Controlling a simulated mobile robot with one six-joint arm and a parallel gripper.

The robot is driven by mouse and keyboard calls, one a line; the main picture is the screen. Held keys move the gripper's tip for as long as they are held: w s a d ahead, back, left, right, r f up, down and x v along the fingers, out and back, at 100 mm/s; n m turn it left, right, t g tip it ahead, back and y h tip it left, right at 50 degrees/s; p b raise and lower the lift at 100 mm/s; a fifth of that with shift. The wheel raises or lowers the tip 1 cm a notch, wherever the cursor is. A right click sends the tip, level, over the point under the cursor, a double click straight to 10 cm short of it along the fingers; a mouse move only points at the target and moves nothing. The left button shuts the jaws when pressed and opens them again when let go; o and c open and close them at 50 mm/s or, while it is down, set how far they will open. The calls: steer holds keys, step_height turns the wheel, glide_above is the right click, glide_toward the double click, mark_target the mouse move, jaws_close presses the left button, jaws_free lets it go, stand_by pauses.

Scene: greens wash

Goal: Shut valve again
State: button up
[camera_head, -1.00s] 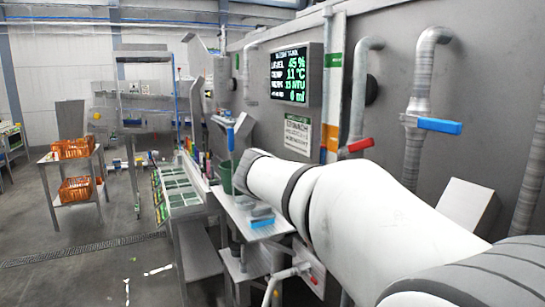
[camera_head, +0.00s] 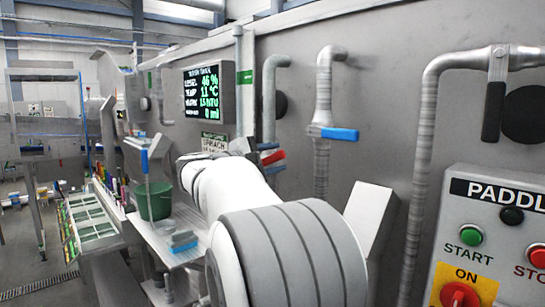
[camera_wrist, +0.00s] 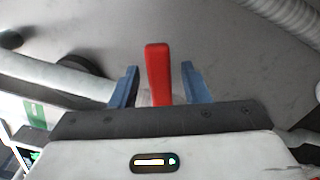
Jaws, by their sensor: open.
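The red valve lever (camera_head: 273,157) sits on a grey wall pipe, just beyond the end of my arm in the head view. In the wrist view the red lever (camera_wrist: 158,72) stands between the two blue fingers of my gripper (camera_wrist: 160,82). There is a gap on each side of it, so the gripper is open around the lever and does not grip it. In the head view my arm hides most of the gripper. A blue valve lever (camera_head: 340,134) lies sideways on the pipe to the right.
A tank display (camera_head: 210,92) reads level 46 %. A paddle panel (camera_head: 490,235) with start and stop buttons is at right. A black handle (camera_head: 493,110) hangs beside a round black fitting. A green bucket (camera_head: 155,203) stands on the shelf at left. A grey angled box (camera_head: 370,225) is right of my arm.

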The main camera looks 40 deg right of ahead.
steer(key=shift+d, duration=0.2)
steer(key=shift+c, duration=0.3)
jaws_close()
